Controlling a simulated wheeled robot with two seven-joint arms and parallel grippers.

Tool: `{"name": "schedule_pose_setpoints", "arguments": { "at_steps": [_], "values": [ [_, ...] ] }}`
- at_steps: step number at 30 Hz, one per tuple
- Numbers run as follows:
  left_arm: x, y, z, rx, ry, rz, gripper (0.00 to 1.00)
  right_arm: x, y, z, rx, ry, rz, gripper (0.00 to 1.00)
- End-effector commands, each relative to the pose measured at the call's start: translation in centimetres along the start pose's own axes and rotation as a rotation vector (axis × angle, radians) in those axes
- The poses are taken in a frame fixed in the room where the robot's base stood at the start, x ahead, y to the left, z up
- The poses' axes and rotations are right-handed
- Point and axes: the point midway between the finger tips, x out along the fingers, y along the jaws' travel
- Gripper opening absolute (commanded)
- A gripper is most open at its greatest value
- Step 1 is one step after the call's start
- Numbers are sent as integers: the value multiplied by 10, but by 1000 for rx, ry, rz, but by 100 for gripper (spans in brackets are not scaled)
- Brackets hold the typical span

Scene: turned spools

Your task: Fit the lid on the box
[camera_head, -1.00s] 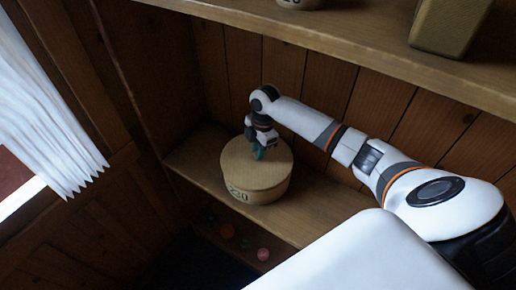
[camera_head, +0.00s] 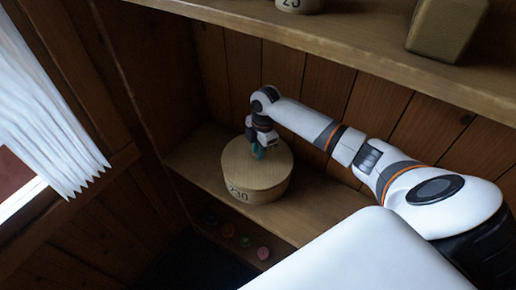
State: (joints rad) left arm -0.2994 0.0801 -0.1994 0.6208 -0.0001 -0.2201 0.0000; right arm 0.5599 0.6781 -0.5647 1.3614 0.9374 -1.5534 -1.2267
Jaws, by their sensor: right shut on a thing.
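A round wooden box (camera_head: 262,193) with a dark number on its side stands on the middle shelf. Its flat wooden lid (camera_head: 245,168) lies over its top; the seam between them is too small to make out. My right gripper (camera_head: 258,152) comes in from the right and points down at the lid's middle. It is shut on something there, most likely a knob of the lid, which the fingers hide. My left gripper is not in the picture.
The shelf (camera_head: 322,210) has free room right of the box. An upper shelf (camera_head: 350,50) holds a tan block-shaped container (camera_head: 446,28) and a numbered round box (camera_head: 298,5). Small coloured things (camera_head: 263,253) lie on a lower shelf. A white pleated cloth (camera_head: 40,120) hangs at left.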

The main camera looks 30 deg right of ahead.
Motion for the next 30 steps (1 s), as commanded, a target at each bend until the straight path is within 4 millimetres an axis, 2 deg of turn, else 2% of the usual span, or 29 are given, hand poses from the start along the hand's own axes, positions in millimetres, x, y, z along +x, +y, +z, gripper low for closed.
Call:
{"name": "schedule_pose_setpoints", "arguments": {
  "at_steps": [26,27,30],
  "values": [
    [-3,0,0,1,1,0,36,4,0,0,-1,-1,-1,0],
    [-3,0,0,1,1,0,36,4,0,0,-1,-1,-1,24],
    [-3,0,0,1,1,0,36,4,0,0,0,0,-1,40]
  ]
}}
